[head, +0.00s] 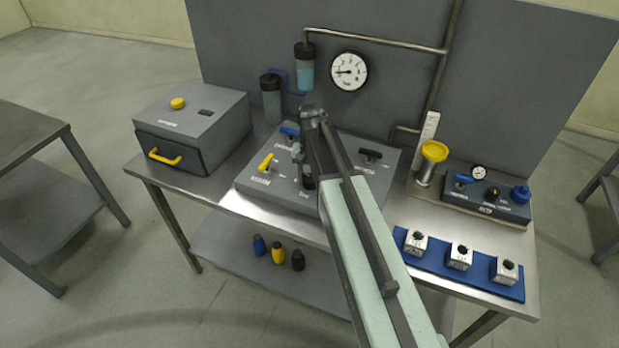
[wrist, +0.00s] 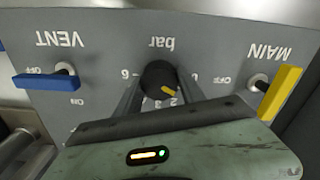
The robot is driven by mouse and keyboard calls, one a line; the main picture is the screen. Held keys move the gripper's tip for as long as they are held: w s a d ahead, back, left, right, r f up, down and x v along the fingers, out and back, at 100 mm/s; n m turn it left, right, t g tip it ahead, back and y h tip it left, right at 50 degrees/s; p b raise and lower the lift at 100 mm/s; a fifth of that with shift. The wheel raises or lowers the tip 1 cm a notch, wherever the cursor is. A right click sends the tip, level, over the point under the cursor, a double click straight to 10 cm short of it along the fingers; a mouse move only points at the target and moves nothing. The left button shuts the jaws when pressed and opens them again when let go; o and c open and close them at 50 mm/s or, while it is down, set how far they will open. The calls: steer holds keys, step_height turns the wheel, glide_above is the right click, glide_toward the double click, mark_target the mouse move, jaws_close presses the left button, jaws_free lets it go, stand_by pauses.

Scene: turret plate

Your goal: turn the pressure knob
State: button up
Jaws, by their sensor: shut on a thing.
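The pressure knob (wrist: 158,76) is round and black with a yellow pointer mark, under the upside-down word "bar" in the wrist view. Its mark points to the lower right, towards the small scale digits near 2. My gripper (wrist: 160,84) is shut on the knob, with one dark finger on each side of it. Part of the scale is hidden by the gripper. In the head view the knob is mostly hidden by my arm, on the grey sloped panel (head: 262,200). A round white pressure gauge (head: 348,71) hangs on the back wall, its needle pointing left.
Beside the knob are a blue VENT lever (wrist: 45,80) and a yellow MAIN lever (wrist: 281,92). A black lever (head: 370,154) is at the panel's right. A grey box (head: 205,118) stands left; a small gauge box (head: 490,205) and blue tray (head: 435,258) stand right.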

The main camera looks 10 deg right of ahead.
mark_target(310, 177)
steer(key=m, duration=0.6)
stand_by(0.6)
steer(key=shift+a, duration=0.1)
steer(key=o, duration=1.4)
steer(key=shift+c, duration=0.2)
step_height(310, 177, up, 8)
steer(key=p, duration=0.8)
steer(key=shift+f, duration=0.1)
